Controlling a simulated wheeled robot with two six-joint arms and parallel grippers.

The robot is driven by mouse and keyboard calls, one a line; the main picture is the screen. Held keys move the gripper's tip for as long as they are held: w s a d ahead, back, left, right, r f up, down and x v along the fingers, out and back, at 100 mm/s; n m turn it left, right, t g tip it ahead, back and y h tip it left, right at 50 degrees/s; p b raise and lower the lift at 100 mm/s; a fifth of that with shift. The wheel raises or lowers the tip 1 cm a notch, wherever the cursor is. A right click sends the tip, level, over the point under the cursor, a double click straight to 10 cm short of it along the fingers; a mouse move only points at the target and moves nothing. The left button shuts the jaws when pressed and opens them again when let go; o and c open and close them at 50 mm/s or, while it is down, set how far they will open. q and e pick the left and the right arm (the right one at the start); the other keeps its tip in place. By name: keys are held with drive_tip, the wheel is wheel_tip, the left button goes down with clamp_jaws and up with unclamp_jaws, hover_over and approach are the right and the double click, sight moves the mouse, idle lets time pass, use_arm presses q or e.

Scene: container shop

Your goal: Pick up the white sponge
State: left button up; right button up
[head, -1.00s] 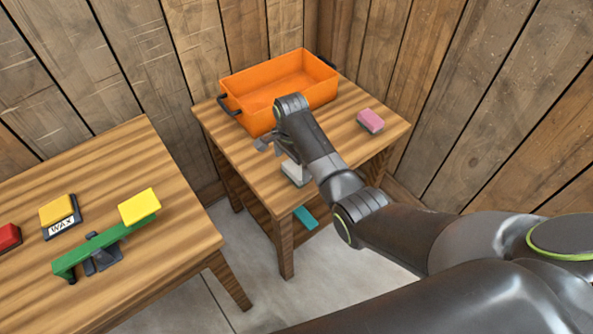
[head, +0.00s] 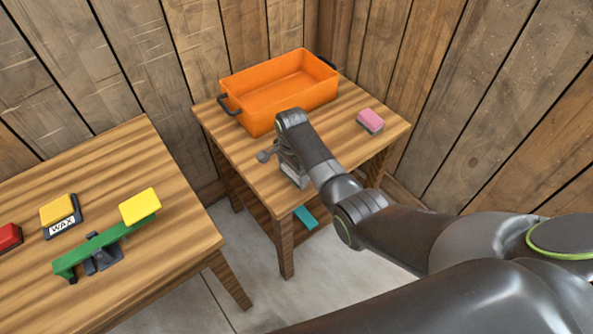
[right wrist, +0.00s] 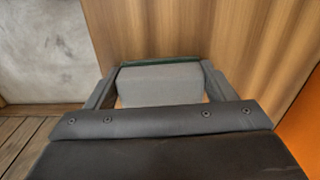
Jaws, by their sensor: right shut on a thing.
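The white sponge (head: 293,181) is a pale block near the front edge of the small wooden table, mostly hidden in the head view by my right arm. My right gripper (head: 290,167) is down at it. In the right wrist view the sponge (right wrist: 160,85) looks grey-white with a dark green strip along its far edge. It lies between the two fingers of my right gripper (right wrist: 158,78), which is shut on it. I cannot tell whether it is clear of the tabletop. My left gripper is not in view.
An orange bin (head: 262,104) with dark handles stands behind my right gripper on the small table. A pink sponge (head: 370,120) lies to the right. A teal thing (head: 305,217) sits below the tabletop. The left table holds a yellow block (head: 140,205) on a green beam (head: 103,245) and a WAX block (head: 60,216).

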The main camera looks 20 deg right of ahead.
drive_tip(key=shift+r, duration=0.1)
wheel_tip(320, 180, up, 10)
drive_tip(key=shift+f, duration=0.1)
idle(0.4)
drive_tip(key=shift+o, duration=1.2)
drive_tip(key=shift+c, duration=0.7)
